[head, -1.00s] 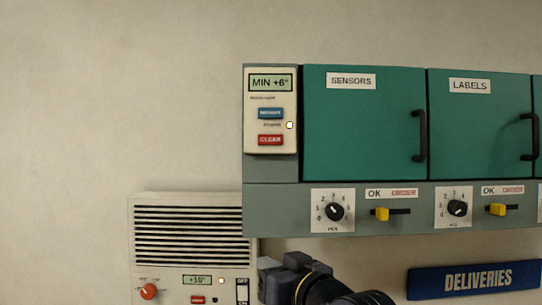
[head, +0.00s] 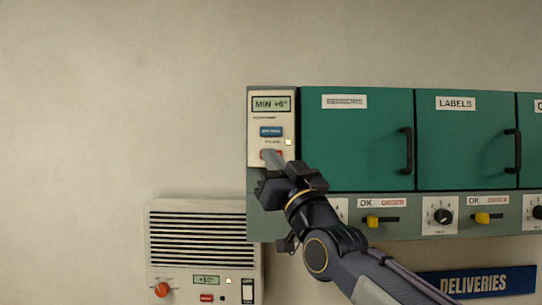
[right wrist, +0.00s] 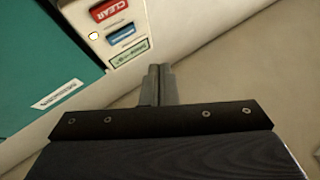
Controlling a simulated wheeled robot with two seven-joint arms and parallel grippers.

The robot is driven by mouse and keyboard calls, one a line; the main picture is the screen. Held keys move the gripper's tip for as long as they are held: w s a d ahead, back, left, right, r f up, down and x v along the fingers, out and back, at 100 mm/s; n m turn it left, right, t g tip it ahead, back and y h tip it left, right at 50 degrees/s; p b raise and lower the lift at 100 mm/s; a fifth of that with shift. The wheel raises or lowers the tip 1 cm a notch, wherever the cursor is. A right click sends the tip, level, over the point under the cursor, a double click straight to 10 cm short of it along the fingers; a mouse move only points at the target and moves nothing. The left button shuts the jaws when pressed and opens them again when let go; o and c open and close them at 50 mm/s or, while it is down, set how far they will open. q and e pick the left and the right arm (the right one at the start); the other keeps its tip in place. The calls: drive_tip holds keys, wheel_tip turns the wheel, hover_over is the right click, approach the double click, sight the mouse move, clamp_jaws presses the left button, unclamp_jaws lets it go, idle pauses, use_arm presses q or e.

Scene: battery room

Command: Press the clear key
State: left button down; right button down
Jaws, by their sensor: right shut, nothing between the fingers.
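The clear key is a red key low on a small white panel (head: 257,129) at the left end of the green cabinet. My left gripper is out of view.
A lit lamp (head: 289,142) sits beside the keys. The cabinet has green doors (head: 350,140) with black handles, and dials and yellow sliders below. A white heater-like unit (head: 160,218) with its own red button (head: 206,298) hangs lower left. The wall at left is bare.

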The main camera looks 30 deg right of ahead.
drive_tip(key=w+d+p, duration=0.3)
drive_tip(key=w+d, duration=0.1)
drive_tip(key=w, duration=0.3)
drive_tip(key=shift+w+d+p, duration=0.25)
drive_tip(key=shift+d+p, duration=0.05)
drive_tip(key=shift+p, duration=0.05)
idle(1.9)
drive_tip(key=shift+w+d, duration=0.25)
drive_tip(key=shift+w, duration=0.1)
